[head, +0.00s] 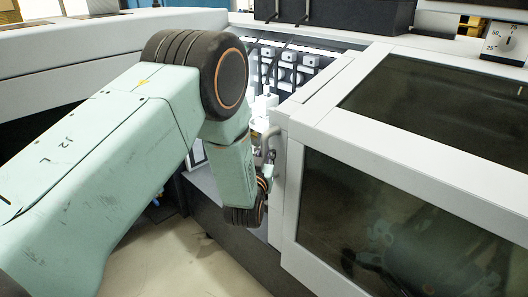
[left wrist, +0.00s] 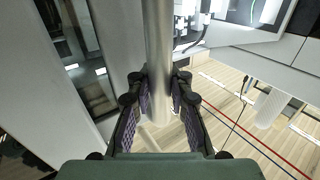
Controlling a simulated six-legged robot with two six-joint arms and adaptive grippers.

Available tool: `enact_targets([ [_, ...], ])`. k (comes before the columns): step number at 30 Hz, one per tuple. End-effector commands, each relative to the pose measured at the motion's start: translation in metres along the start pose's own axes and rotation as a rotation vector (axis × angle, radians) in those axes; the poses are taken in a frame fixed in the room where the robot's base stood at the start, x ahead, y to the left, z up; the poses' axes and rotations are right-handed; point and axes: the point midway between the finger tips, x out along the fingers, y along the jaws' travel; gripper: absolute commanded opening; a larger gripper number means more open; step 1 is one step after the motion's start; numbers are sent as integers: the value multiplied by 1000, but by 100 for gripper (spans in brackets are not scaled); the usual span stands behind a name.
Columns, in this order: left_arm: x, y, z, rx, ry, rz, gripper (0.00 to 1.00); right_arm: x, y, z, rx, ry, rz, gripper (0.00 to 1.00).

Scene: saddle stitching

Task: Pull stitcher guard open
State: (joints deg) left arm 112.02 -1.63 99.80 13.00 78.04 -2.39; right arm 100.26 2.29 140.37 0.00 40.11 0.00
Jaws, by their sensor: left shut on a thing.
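The stitcher guard (head: 288,180) is a white frame with dark windows, at the right of the head view. Its left edge carries a grey bar handle (head: 271,146). In the left wrist view, the handle (left wrist: 158,40) is a pale upright bar between the fingers. My left gripper (head: 265,172) is at this edge, partly hidden by its own wrist in the head view. In the left wrist view, the left gripper (left wrist: 159,84) is shut on the handle. Left of the guard's edge, a lit bay with stitcher parts (head: 285,72) is uncovered. My right gripper is not in view.
A white machine cover (head: 100,38) runs along the back left. A dial (head: 505,42) sits at the upper right. Pale floor (head: 185,260) shows clear below my left arm. The guard's dark window (head: 400,225) shows only dim shapes.

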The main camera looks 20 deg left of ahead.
Motion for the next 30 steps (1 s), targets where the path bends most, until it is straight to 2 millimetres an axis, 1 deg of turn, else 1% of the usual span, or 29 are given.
enact_targets([
  [1,-3,-2,4,1,-9,-6,0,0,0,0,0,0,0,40],
  [5,-3,-2,4,1,-10,-7,0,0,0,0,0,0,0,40],
  [6,-3,-2,4,1,-10,-7,20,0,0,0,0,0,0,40],
  [14,-2,0,2,0,-5,-4,42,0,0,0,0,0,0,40],
  [24,-4,1,1,1,-3,-1,42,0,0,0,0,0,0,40],
  [26,-8,1,2,1,-4,-1,42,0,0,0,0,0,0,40],
  [30,-28,1,2,1,-6,0,42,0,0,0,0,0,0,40],
])
